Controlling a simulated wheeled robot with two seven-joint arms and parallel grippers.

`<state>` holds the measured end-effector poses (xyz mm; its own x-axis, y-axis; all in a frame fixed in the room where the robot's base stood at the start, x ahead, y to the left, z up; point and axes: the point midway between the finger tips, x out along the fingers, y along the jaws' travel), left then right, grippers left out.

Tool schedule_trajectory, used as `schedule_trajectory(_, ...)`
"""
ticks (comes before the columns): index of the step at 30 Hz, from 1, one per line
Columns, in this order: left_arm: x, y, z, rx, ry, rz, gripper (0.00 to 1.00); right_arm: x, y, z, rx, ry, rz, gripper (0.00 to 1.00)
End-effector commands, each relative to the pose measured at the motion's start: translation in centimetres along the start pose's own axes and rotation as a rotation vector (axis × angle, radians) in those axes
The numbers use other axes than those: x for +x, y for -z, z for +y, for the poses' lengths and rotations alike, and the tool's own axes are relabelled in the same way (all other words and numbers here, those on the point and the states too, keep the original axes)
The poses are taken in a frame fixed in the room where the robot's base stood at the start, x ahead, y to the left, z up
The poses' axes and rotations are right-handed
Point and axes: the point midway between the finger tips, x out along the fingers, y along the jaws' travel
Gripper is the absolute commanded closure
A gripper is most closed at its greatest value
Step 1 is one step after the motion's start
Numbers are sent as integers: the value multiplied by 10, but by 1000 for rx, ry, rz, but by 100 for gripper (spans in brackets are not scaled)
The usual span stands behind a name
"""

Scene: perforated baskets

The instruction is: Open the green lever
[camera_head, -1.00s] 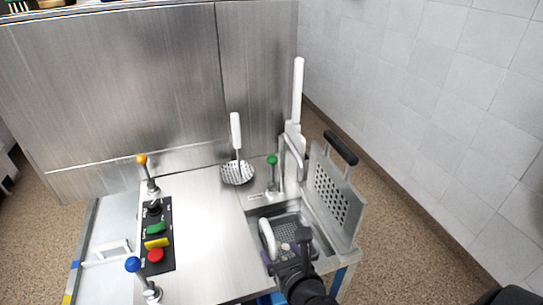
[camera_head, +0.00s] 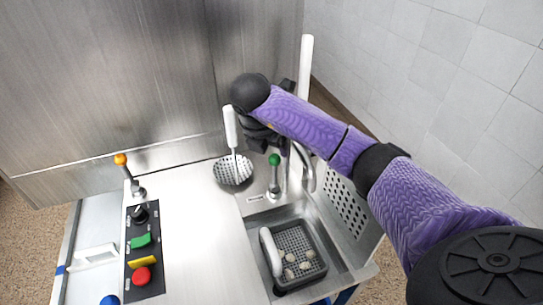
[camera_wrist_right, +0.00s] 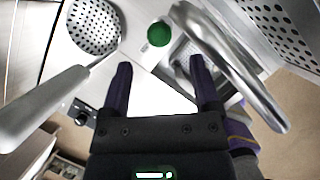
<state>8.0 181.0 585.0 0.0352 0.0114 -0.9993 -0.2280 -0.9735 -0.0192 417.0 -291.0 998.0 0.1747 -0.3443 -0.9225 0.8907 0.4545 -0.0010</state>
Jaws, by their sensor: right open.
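The green lever (camera_head: 274,160) stands upright behind the sink, a thin metal stem with a round green knob. My right gripper (camera_head: 268,141) is just above and behind the knob in the head view, partly hidden by my own wrist. In the right wrist view the open fingers (camera_wrist_right: 160,66) point toward the green knob (camera_wrist_right: 159,34). The knob lies between the finger lines but beyond the tips, with nothing held. The lever's stem is mostly hidden there. My left gripper is not in view.
A skimmer (camera_head: 232,172) with a white handle stands close left of the lever. A curved metal faucet (camera_head: 307,168) is close on the right. The sink holds a perforated basket (camera_head: 300,245) with small pieces. A button panel (camera_head: 144,225), orange lever (camera_head: 121,159) and blue knob (camera_head: 109,300) are left.

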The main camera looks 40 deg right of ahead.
Motion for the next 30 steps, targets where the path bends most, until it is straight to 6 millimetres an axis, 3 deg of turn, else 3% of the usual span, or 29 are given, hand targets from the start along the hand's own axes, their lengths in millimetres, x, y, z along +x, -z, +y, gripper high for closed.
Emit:
schedule_trajectory(1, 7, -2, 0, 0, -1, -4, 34, 17, 2, -1, -1, 5, 2, 21)
schedule_trajectory(6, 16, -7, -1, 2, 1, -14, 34, 50, 2, 0, -3, 1, 3, 21)
schedule_trajectory(10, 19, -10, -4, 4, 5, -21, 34, 60, 2, 0, -4, -1, 3, 21)
schedule_trajectory(17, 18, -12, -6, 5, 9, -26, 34, 60, 1, 0, -5, -3, 3, 21)
schedule_trajectory(20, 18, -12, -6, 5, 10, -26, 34, 60, 1, 1, -5, -3, 3, 38)
schedule_trajectory(28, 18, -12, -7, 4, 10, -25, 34, 60, 1, 1, -6, -3, 3, 95)
schedule_trajectory(30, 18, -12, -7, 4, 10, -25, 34, 60, 1, 1, -6, -3, 3, 100)
